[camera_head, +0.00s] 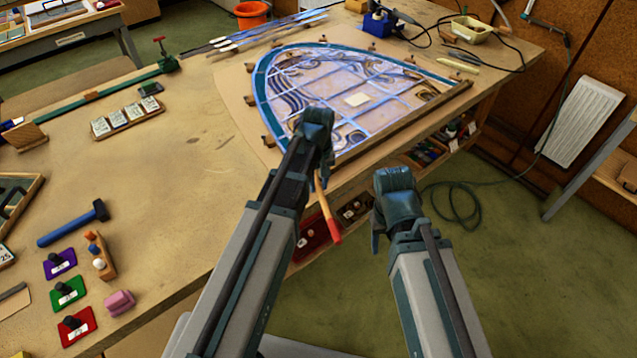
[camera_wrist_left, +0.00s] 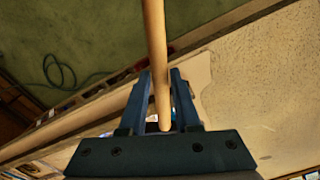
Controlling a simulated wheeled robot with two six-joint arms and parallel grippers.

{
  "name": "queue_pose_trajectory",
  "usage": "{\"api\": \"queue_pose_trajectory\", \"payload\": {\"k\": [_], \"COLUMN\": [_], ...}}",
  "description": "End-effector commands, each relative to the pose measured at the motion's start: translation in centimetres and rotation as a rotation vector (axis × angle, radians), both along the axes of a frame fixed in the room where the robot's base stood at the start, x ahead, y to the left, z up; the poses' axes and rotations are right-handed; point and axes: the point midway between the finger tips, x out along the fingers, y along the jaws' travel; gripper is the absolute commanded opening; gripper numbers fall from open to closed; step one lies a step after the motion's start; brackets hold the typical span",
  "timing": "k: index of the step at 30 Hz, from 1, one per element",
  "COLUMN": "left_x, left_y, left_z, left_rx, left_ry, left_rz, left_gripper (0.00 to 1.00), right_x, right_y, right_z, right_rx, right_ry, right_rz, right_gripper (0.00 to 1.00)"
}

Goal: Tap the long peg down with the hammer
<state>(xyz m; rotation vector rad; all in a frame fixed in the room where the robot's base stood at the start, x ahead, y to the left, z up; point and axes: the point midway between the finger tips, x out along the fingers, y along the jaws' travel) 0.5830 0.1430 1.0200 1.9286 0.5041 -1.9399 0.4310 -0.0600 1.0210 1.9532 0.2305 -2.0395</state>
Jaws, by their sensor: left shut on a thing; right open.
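My left gripper (camera_head: 316,130) is at the near edge of the leaded panel (camera_head: 385,75) and is shut on a wooden rod with a red end (camera_head: 332,228). The rod hangs out past the bench's front edge; in the left wrist view its bare wooden shaft (camera_wrist_left: 155,50) runs up from between the fingers. A hammer (camera_head: 72,224) with a blue handle and dark head lies on the bench at left. Several brown pegs (camera_head: 268,140) stand along the panel's rim; I cannot tell which is the long one. My right gripper (camera_head: 393,190) is open, off the bench's front.
At left on the bench are a small wooden rack (camera_head: 100,254), coloured cards with dark knobs (camera_head: 68,291) and a pink block (camera_head: 120,302). A blue soldering stand (camera_head: 377,22) is at the back. Bare bench top (camera_head: 190,150) lies left of the panel.

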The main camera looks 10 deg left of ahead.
Motion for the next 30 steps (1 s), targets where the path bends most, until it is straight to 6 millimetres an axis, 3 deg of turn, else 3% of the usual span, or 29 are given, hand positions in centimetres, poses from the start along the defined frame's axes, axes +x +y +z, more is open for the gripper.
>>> {"api": "queue_pose_trajectory", "payload": {"k": [13, 21, 23, 30], "left_x": [0.0, 0.0, 0.0, 0.0], "left_y": [0.0, 0.0, 0.0, 0.0], "left_z": [-0.1, -4.1, -2.9, -2.5], "left_rx": [0.000, 0.000, 0.000, 0.000], "left_ry": [0.000, 0.000, 0.000, 0.000], "left_rz": [0.000, 0.000, 0.000, 0.000], "left_gripper": [0.00, 0.00, 0.00, 0.00], "right_x": [0.0, 0.0, 0.0, 0.0], "right_y": [0.0, 0.0, 0.0, 0.0], "right_z": [-0.1, -4.1, -2.9, -2.5], "right_rx": [0.000, 0.000, 0.000, 0.000], "right_ry": [0.000, 0.000, 0.000, 0.000], "right_rz": [0.000, 0.000, 0.000, 0.000], "right_gripper": [0.54, 0.54, 0.54, 0.54]}}
